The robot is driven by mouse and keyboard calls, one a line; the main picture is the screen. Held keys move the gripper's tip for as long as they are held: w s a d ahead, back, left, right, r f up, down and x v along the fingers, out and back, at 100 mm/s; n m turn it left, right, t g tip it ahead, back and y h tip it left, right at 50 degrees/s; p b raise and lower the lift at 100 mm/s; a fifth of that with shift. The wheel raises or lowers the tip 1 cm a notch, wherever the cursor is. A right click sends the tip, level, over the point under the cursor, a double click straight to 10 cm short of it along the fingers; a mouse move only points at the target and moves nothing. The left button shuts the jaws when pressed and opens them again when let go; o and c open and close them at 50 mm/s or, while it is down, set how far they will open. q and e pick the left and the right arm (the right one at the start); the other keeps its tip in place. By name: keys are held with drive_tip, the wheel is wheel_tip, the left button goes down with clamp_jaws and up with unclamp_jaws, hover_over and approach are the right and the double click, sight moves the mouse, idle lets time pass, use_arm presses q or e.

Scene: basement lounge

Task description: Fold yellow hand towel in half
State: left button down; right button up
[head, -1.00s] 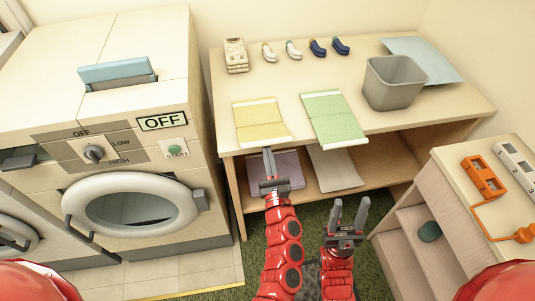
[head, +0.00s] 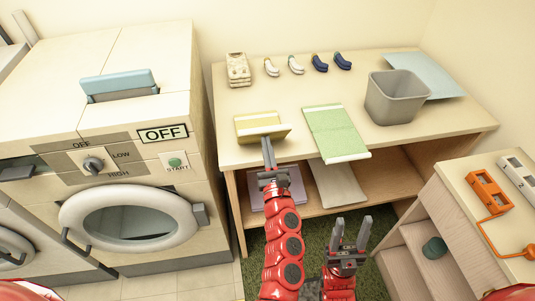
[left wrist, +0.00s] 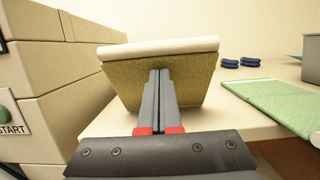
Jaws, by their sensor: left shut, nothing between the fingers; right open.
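The yellow hand towel (head: 255,127) lies near the front edge of the table, with its front part tilted up. In the left wrist view the raised flap (left wrist: 190,85) shows its darker underside and a white hem along the top. My left gripper (head: 266,143) is shut and empty, its fingertips against or very close to that underside; exact contact is hard to tell. The shut fingers (left wrist: 159,75) hide the middle of the flap. My right gripper (head: 351,230) is open and empty, low in front of the table.
A green towel (head: 336,130) lies just right of the yellow one. A grey bin (head: 393,98), a beige stack (head: 237,70) and several rolled socks stand farther back on the table (head: 290,92). A washer (head: 130,150) is at left, a drawer unit (head: 460,200) at right.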

use_arm(q)
drive_tip(key=shift+w+r, duration=0.25)
drive_tip(key=shift+r, duration=0.15)
drive_tip(key=shift+a, duration=0.1)
